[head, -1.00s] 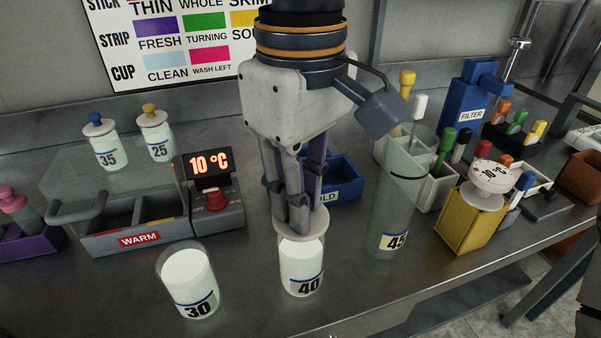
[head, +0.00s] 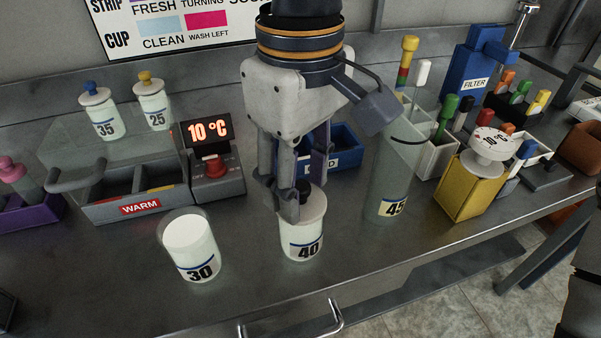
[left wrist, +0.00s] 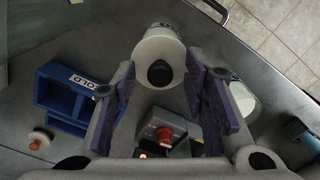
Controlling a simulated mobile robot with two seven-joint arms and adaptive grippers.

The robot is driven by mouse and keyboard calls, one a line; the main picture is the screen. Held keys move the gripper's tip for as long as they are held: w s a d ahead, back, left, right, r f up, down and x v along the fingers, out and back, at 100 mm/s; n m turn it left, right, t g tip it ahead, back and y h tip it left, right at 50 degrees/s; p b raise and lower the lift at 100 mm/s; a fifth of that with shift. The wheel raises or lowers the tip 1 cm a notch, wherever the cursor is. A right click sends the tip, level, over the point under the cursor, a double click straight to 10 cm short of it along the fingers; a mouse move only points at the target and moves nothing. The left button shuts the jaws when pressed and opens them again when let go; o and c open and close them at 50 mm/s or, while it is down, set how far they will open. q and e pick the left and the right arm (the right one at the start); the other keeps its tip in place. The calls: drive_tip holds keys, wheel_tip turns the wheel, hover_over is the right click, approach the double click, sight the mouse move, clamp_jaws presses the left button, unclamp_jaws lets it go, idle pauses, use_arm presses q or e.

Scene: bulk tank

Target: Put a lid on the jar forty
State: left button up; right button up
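Jar forty (head: 301,243) is a clear jar of white liquid labelled 40, upright on the steel counter. A pale round lid (head: 314,206) with a black knob (head: 303,186) sits on its mouth and looks level. The lid (left wrist: 151,50) and knob (left wrist: 160,73) also show in the left wrist view. My left gripper (head: 299,188) points down over the lid. Its fingers stand apart on either side of the knob, with gaps in the left wrist view (left wrist: 158,75). One finger hides part of the lid's left side. My right gripper is not seen.
The WARM box (head: 130,209), the 10 °C unit (head: 215,180) and the blue COLD box (head: 347,155) stand behind. The counter's front edge is close.

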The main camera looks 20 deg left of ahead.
use_arm(q)
wheel_tip(320, 180, up, 12)
idle(0.5)
